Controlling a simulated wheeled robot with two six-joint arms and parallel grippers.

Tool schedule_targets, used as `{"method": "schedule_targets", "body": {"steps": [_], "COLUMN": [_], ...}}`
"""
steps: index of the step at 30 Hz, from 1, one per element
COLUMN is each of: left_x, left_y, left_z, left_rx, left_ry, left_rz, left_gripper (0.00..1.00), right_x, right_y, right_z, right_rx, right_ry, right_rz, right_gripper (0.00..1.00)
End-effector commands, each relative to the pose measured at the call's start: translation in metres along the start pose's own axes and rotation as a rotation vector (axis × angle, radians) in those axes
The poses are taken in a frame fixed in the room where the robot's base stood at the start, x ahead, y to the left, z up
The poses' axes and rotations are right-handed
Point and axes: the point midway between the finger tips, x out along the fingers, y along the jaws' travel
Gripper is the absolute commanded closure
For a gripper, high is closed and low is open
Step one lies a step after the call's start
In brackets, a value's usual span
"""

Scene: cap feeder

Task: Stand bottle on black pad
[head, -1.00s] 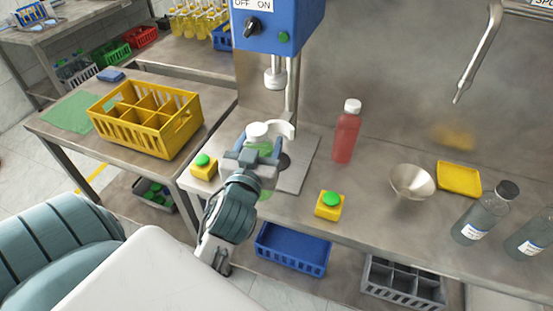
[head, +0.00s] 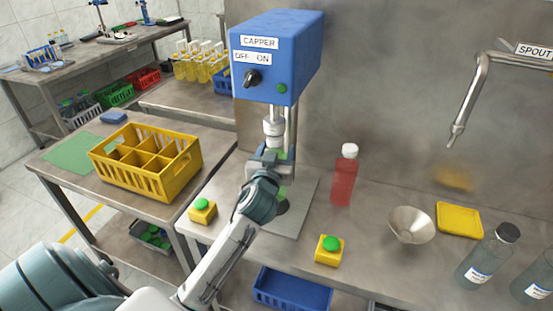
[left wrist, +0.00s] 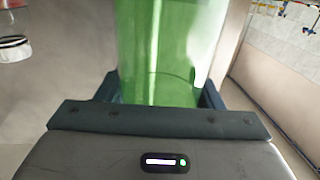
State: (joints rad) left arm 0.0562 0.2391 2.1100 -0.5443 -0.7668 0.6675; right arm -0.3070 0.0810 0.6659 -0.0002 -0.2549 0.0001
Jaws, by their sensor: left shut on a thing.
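My left gripper (head: 268,163) is shut on a green bottle (head: 282,155), which it holds in front of the capper's metal head (head: 273,132). In the left wrist view the green bottle (left wrist: 170,50) stands between the two dark fingers, and its top is out of the picture. In the head view the gripper hides most of the bottle, and I cannot make out its cap. The black pad (head: 283,207) is a dark round spot on the capper's base plate (head: 302,205), partly covered by my left wrist. My right gripper is not in view.
The blue capper box (head: 275,60) overhangs the gripper. A red bottle with a white cap (head: 344,178) stands right of the plate. Yellow blocks with green buttons (head: 202,211) (head: 329,249) flank the plate. A funnel (head: 411,225) and yellow tray (head: 460,220) lie farther right.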

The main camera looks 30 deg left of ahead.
Motion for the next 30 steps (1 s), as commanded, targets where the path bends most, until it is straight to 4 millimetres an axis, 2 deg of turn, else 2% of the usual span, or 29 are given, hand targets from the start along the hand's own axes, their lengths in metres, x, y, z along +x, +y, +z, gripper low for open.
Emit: {"method": "schedule_targets", "body": {"steps": [2,9,20,21,24,30], "left_x": [0.002,0.002,0.002,0.001,0.001,0.001], "left_y": [0.000,0.000,0.000,0.000,0.000,0.000], "left_z": [0.003,0.031,0.036,0.038,0.037,0.037], "left_rx": [0.001,0.002,0.000,0.001,0.001,0.001], "left_ry": [0.001,0.001,0.003,0.001,0.000,0.000], "left_rz": [0.000,0.001,0.001,0.000,0.000,0.000], "left_gripper": [1.00,1.00,1.00,0.37,0.18,0.17], "right_x": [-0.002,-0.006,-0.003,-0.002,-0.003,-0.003], "right_y": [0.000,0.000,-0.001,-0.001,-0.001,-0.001], "right_z": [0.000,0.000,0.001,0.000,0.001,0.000], "right_rx": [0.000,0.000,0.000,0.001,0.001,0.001], "right_ry": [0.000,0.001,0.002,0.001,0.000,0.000], "right_rz": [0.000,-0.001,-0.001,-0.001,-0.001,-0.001], "right_gripper": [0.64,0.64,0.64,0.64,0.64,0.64]}}
